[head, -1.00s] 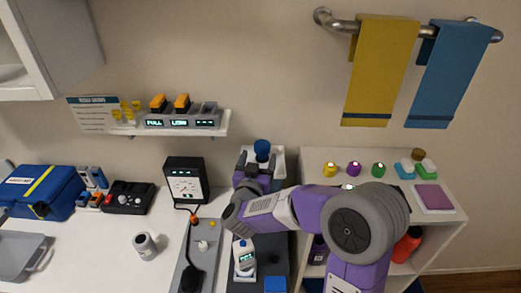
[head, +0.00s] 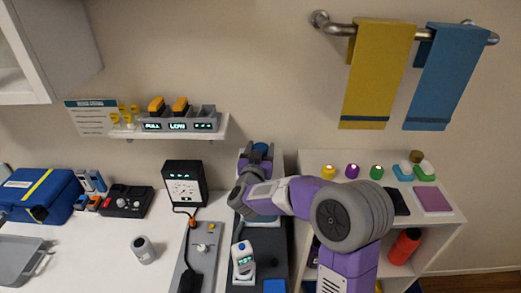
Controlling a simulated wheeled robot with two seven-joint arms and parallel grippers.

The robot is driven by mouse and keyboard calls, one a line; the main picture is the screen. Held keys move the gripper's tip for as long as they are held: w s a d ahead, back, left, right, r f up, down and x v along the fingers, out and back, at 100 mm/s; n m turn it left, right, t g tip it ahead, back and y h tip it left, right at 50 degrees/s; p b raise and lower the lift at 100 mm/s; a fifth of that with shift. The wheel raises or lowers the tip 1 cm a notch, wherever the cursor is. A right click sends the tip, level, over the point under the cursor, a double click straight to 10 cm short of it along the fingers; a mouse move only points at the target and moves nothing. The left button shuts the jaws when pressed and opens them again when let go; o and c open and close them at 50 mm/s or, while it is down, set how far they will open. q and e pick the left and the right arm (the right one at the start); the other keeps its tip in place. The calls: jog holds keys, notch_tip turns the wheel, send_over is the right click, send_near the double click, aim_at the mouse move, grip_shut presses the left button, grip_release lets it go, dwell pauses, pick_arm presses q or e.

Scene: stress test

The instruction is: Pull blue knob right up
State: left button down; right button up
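The blue knob (head: 260,147) is on a pale unit at the back wall, behind the dark worktop. It is only partly visible, as my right gripper (head: 258,156) is right at it, with its dark fingers around or just in front of it. I cannot tell whether the fingers touch the knob or how far they are closed. My purple and grey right arm comes in from the right and hides the lower part of the unit. My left gripper is not in view.
A black gauge box (head: 185,186) stands left of the gripper. A handheld meter (head: 243,260) stands in front on the dark surface. A white cabinet (head: 446,209) with coloured knobs is at right.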

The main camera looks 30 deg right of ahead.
aim_at(260, 146)
jog(key=c, duration=0.7)
notch_tip(260, 146, up, 20)
jog(key=p, duration=1.5)
jog(key=shift+r, duration=0.25)
jog(key=o, duration=1.3)
jog(key=shift+o, duration=0.5)
jog(key=shift+f, duration=0.2)
jog(key=v, duration=0.7)
jog(key=shift+s+a+b, duration=0.2)
jog(key=shift+a+b, duration=0.05)
jog(key=shift+b, duration=0.15)
